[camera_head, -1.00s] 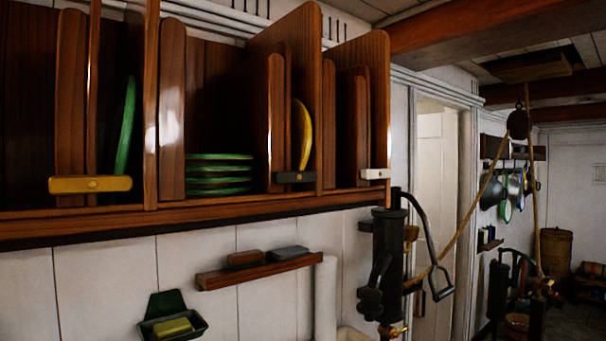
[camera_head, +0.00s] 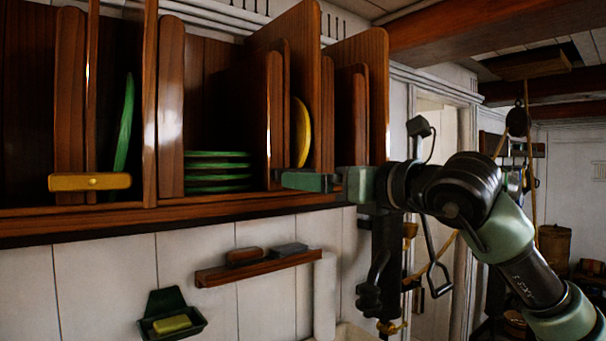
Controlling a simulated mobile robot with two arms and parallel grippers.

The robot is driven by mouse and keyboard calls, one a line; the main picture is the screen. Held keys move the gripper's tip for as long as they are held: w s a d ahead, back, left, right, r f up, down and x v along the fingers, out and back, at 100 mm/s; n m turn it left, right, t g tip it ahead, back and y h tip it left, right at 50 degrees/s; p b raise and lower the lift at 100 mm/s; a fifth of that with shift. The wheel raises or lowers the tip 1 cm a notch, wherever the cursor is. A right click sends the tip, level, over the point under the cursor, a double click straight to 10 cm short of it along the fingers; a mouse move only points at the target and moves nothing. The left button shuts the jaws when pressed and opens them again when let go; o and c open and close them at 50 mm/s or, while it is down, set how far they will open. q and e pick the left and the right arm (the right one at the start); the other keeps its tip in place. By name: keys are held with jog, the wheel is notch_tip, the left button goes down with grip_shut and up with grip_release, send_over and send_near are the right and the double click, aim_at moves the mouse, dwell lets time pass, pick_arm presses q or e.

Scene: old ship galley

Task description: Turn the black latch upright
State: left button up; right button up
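The rack has a brass latch (camera_head: 90,182) lying level at the left. In the earlier frame, the black latch lies level on the rack's front edge below the yellow plate (camera_head: 302,132). Now my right gripper (camera_head: 306,181) is in front of that spot and hides most or all of the latch. The green fingers point left; I cannot tell whether they touch the latch or how far apart they are. The white latch to its right is hidden behind my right gripper and wrist. My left gripper is not in view.
The wooden rack (camera_head: 120,219) holds green plates (camera_head: 218,170) and upright dividers. Below are a small shelf (camera_head: 262,268) with two blocks and a soap dish (camera_head: 172,320). A dark hand pump (camera_head: 378,270) stands behind my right arm.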

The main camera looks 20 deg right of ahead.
jog(key=d+p+x, duration=0.1)
jog(key=p+x, duration=0.3)
jog(key=x, duration=0.3)
jog(key=shift+w+d+r+h+p, duration=0.2)
jog(key=shift+w+r+h+p, duration=0.15)
jog(key=shift+w, duration=0.2)
jog(key=c, duration=1.1)
